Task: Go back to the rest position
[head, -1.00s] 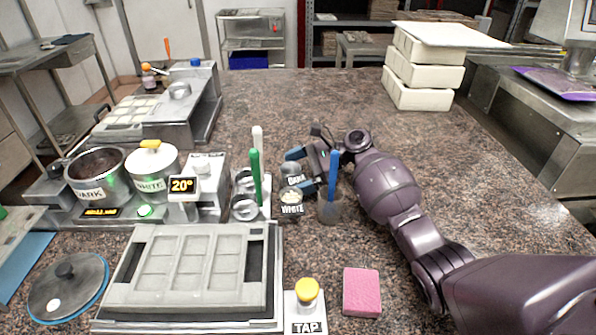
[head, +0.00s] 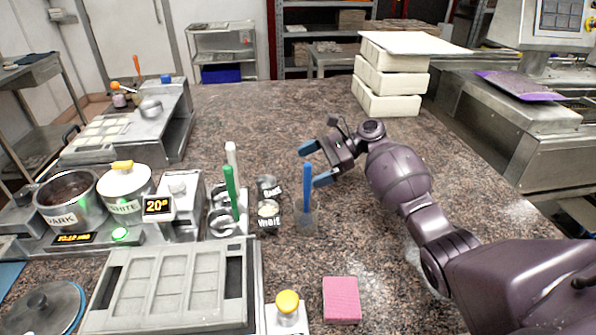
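My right gripper (head: 314,163) is in the head view above the counter, its blue-tipped fingers spread apart with nothing between them. It is just behind and above the clear cup (head: 306,217) that holds a blue-handled tool (head: 307,185). The dark cup (head: 268,187) and the white cup (head: 268,212) stand to its left on the counter. My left arm and gripper do not show.
A mould tray (head: 172,285), yellow-topped tap button (head: 287,303) and pink sponge (head: 341,299) are at the front. Dark pot (head: 68,200) and white pot (head: 126,183) stand left. Stacked white blocks (head: 390,84) are at the back. The counter's middle back is clear.

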